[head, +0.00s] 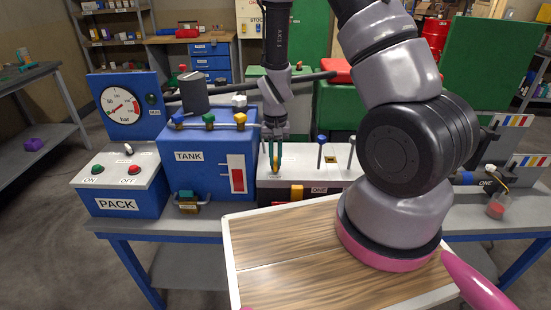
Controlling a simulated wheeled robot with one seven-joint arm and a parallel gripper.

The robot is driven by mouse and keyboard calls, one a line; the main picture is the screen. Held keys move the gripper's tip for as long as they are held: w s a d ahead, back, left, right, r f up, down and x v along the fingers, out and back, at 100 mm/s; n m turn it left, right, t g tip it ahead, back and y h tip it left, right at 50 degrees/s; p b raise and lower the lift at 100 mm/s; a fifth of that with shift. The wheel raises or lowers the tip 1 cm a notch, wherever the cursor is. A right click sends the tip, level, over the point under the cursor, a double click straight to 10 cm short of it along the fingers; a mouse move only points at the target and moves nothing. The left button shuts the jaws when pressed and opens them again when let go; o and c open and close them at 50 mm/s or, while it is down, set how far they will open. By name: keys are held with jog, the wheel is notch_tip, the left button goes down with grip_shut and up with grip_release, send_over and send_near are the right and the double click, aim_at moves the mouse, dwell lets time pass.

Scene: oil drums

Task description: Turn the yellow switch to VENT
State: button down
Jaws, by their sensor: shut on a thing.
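My gripper (275,142) reaches down from above, onto the left part of a white-topped box (300,157) on the bench. It is shut on a slim yellow thing (275,162), which looks like the yellow switch; the fingers hide most of it. The label at its foot is too small to read, and I cannot see the word VENT or which way the switch points. A blue-knobbed lever (321,152) and a pale-knobbed lever (351,152) stand to its right on the same box.
Left of the box stands the blue TANK unit (206,175) with blue, green and yellow valve handles. The blue PACK box (117,190) with a gauge (121,102) is further left. My arm hides part of the bench's right side.

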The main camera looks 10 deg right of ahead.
jog(key=c, duration=0.9)
grip_release()
jog(key=shift+w, duration=0.1)
notch_tip(320, 180, up, 11)
jog(key=shift+f, duration=0.1)
notch_tip(320, 180, up, 18)
jog(key=r+t+y, duration=0.1)
jog(key=t+y, duration=0.1)
jog(key=t, duration=0.1)
send_over(275, 161)
jog(key=s+d, duration=0.3)
jog(key=s+d+r+t, duration=0.1)
jog(key=s+r, duration=0.3)
jog(key=s+d+r+t, duration=0.1)
jog(key=s+r, duration=0.2)
jog(key=r, duration=0.1)
jog(key=s+d+r+m+t, duration=0.1)
jog(key=s+r+t, duration=0.1)
jog(key=s+r, duration=0.2)
jog(key=shift+s+d+r, duration=0.1)
jog(key=shift+s+d, duration=0.2)
jog(key=shift+d, duration=0.05)
